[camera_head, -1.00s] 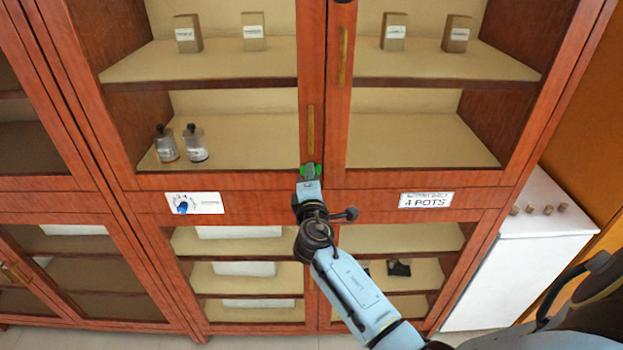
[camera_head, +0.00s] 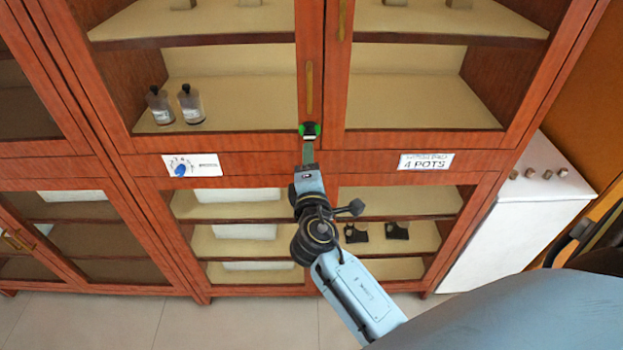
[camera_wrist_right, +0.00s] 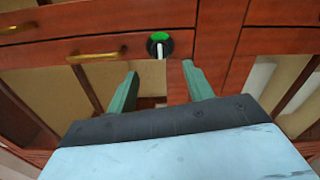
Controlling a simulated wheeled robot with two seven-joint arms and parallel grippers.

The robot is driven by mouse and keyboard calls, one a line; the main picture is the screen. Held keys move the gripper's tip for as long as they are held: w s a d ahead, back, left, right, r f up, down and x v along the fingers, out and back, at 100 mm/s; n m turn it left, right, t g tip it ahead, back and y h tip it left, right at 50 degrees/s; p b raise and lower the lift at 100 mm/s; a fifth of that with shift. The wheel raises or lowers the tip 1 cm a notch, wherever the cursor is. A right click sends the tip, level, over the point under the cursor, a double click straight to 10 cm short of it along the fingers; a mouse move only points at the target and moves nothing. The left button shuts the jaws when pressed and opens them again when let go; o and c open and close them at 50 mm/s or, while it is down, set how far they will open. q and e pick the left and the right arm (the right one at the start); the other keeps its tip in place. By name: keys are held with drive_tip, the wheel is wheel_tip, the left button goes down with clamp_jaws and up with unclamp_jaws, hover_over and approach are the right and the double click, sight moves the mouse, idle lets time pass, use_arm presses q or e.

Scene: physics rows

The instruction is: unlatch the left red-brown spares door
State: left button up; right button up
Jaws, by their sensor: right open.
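The left red-brown door (camera_head: 112,75) is a glazed upper cabinet door and looks closed. Its brass handle (camera_head: 309,88) runs along its right edge. Below the handle is a round black latch with a green face (camera_head: 310,130). In the right wrist view the latch (camera_wrist_right: 159,45) has a white bar, pointing down in that view. My right gripper (camera_head: 308,154) is just below the latch in the head view. In the wrist view its green fingers (camera_wrist_right: 160,70) are apart and empty, with the latch beyond the gap, apparently not touching. My left gripper is out of view.
A white label with a blue knob (camera_head: 181,169) and a "4 POTS" sign (camera_head: 426,162) are on the rail. Bottles (camera_head: 175,104) stand on the shelf behind the left door. A white cabinet (camera_head: 530,200) stands at the right. Floor (camera_head: 90,325) is clear at lower left.

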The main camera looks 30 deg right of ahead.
drive_tip(key=shift+b+v, duration=0.3)
drive_tip(key=shift+v, duration=1.9)
drive_tip(key=shift+w, duration=0.1)
drive_tip(key=s+a+f+m+g+y+b, duration=0.1)
drive_tip(key=s+a+f+g+y, duration=0.15)
drive_tip(key=f, duration=0.95)
drive_tip(key=s+a+f+g+y+b, duration=0.1)
drive_tip(key=s+f+g+y, duration=0.15)
drive_tip(key=f, duration=0.95)
drive_tip(key=s+a+f+m+g+y+b, duration=0.15)
drive_tip(key=s+f, duration=0.25)
drive_tip(key=f, duration=0.7)
drive_tip(key=s+f+m+g+y+b, duration=0.2)
drive_tip(key=s+f+m+g, duration=0.15)
drive_tip(key=s+f, duration=1.05)
drive_tip(key=s+d+f+m+g+b, duration=0.1)
drive_tip(key=s+f+m+g, duration=0.1)
drive_tip(key=s+f, duration=0.3)
drive_tip(key=s+d+f+m+g, duration=0.1)
drive_tip(key=s+f+m+g, duration=0.1)
drive_tip(key=s, duration=1.1)
wheel_tip(320, 180, down, 3)
drive_tip(key=shift+d+r+m+y+b, duration=0.1)
drive_tip(key=shift+d+m+y+b, duration=0.3)
drive_tip(key=shift+m, duration=0.2)
drive_tip(key=shift+s+a, duration=0.1)
